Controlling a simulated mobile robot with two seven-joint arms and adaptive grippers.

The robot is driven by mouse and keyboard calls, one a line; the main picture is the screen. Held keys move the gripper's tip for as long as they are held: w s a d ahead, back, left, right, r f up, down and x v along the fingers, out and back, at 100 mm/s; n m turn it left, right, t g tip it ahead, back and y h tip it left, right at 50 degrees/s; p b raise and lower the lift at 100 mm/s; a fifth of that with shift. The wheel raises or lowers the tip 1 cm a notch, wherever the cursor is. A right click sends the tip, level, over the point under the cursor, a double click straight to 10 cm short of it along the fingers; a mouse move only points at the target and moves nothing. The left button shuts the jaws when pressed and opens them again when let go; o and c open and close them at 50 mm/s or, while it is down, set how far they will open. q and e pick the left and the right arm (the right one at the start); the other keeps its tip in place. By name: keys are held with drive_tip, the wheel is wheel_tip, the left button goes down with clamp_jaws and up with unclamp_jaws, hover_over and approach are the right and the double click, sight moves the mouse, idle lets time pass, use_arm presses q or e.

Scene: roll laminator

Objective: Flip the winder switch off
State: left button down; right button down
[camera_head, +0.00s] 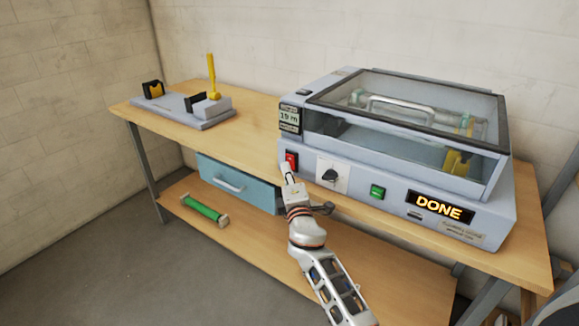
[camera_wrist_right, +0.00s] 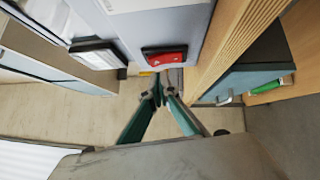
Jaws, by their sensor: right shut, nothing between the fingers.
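The grey laminator (camera_head: 395,205) stands on the wooden bench, with its clear lid down. A red rocker switch (camera_head: 291,160) is at the left end of its front panel; it also shows in the right wrist view (camera_wrist_right: 165,60). Its on or off position is too small to tell. My right gripper (camera_head: 286,172) is shut and empty, with its tips just below the red switch. In the right wrist view the closed fingertips (camera_wrist_right: 164,86) lie close to the switch; I cannot tell whether they touch it. My left gripper is out of view.
A black knob (camera_head: 330,175) on a white plate and a green button (camera_head: 377,192) are right of the switch. The display (camera_head: 440,207) reads DONE. A blue drawer (camera_head: 238,184) stands partly open below the bench top. A green roll (camera_head: 204,209) lies on the lower shelf.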

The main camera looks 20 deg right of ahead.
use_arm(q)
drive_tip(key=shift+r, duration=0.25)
use_arm(e)
drive_tip(key=shift+w+d+r, duration=0.2)
drive_tip(key=shift+w+d, duration=0.3)
drive_tip(key=shift+d, duration=0.2)
drive_tip(key=shift+w+d+r, duration=0.2)
drive_tip(key=shift+d, duration=0.05)
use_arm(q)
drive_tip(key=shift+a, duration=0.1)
